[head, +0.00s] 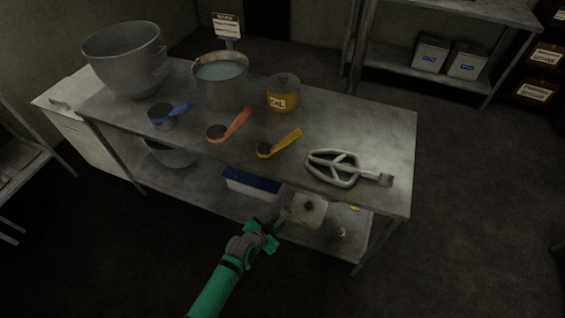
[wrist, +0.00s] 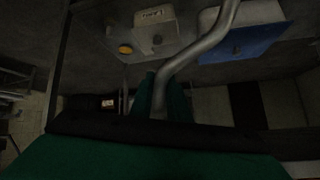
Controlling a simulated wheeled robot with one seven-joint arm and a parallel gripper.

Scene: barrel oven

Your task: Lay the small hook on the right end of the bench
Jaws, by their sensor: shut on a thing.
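The small hook is a grey curved metal rod (wrist: 205,48) that runs up from between the green fingers of my gripper (wrist: 160,92) in the wrist view. My gripper (head: 271,230) is shut on it, in front of the bench and apparently below its top in the head view. There the hook is small and dark and hard to make out. The bench (head: 385,128) has a grey metal top. A flat grey beater (head: 345,180) lies near its right end, with bare surface behind it.
Blue (head: 161,116), orange (head: 230,127) and yellow (head: 284,142) scoops line the front of the top. A large bowl (head: 122,62), a pot (head: 221,90) and an oil tin (head: 284,97) stand behind. A white box (head: 309,209) and a blue-lidded box (head: 252,182) are on the lower shelf.

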